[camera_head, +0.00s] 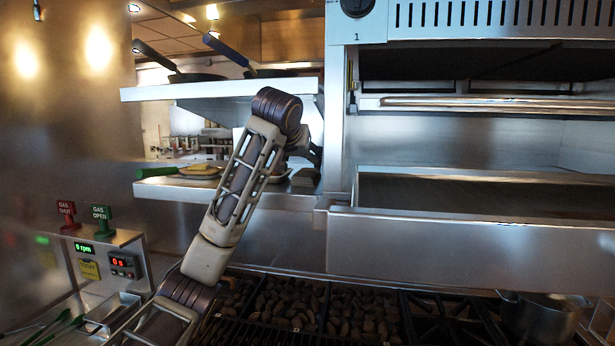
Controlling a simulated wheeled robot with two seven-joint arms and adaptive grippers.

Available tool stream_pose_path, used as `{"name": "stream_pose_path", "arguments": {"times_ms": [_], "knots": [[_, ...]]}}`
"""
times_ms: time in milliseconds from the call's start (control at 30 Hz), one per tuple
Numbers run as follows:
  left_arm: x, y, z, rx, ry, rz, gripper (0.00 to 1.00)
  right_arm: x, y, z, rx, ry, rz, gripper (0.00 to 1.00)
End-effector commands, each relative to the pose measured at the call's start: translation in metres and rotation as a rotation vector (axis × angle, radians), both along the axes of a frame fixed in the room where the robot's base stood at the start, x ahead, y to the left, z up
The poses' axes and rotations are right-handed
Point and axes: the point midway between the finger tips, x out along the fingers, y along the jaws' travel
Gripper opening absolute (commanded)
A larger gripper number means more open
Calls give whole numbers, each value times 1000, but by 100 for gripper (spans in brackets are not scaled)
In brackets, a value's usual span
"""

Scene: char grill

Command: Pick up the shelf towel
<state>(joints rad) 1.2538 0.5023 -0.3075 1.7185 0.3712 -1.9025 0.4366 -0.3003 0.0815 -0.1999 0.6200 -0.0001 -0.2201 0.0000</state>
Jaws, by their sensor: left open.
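A small grey folded thing, which looks like the shelf towel (305,177), lies at the right end of the lower shelf (240,199), close to the side wall of the oven unit. My left arm rises from the bottom and bends over in front of the shelf. My left gripper (312,158) is at the shelf's right end, just above the towel, open and partly hidden behind my own wrist. I cannot tell whether its fingers touch the towel. My right gripper is out of view.
The upper shelf (215,90) above holds two pans (195,77) with handles sticking out. A plate with food (200,170) and a green handle (156,172) are on the lower shelf. A grill with coals (290,302) lies below, and a steel pot (542,312) stands at right.

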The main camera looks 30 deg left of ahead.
Motion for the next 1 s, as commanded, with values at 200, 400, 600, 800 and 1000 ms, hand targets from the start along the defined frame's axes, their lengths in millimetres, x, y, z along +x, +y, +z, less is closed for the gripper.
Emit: {"name": "stream_pose_path", "arguments": {"times_ms": [200,400,600,800,1000], "knots": [[15,4,-10,0,1,1,71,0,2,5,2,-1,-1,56],[16,4,-12,0,0,0,71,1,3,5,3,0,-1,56],[17,4,-12,0,0,0,71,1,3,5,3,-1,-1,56],[23,5,-15,0,2,1,71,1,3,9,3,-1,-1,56],[37,7,-23,0,3,1,71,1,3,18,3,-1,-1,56]]}}
